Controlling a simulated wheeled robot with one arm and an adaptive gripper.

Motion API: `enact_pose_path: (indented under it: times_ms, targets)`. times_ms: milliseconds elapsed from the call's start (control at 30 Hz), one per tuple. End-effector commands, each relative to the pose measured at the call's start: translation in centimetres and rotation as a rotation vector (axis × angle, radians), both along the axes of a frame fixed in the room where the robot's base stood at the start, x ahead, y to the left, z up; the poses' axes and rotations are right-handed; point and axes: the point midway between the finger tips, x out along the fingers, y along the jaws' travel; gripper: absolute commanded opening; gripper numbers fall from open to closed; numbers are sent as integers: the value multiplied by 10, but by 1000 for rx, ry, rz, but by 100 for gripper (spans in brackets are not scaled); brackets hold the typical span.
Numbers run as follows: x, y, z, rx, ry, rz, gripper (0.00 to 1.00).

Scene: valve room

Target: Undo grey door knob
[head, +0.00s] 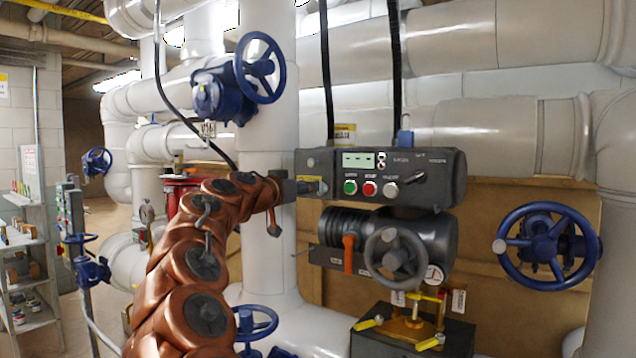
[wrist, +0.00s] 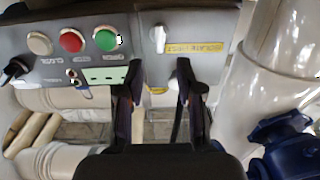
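A dark grey control box (head: 440,170) is mounted on the pipe. Near its left end is a small round pale grey knob (head: 311,162), which also shows in the wrist view (wrist: 174,84) beside the right finger. Below it is a pale turn knob (head: 319,187), seen above the fingers in the wrist view (wrist: 158,38). I cannot tell for sure which is the door knob. My gripper (head: 295,187) is at the box's left end. In the wrist view its two fingers (wrist: 158,84) stand apart in front of the panel, with nothing clearly between them.
Below are an orange lever (head: 348,252) and a grey handwheel (head: 397,254). Blue valve wheels stand right (head: 547,247) and above (head: 260,68). Black cables hang above the box.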

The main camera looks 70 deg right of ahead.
Motion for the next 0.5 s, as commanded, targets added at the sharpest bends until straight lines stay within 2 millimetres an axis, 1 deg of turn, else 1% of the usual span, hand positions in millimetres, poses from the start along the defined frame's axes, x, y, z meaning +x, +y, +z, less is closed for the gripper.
enact_pose_path:
  times_ms: [33,233,400,500]
  targets:
    - [-3,-9,3,2,0,-3,36]
    - [-9,-36,1,5,1,-4,36]
    - [-11,-49,1,2,2,-1,36]
    - [-11,-53,1,1,1,-1,36]
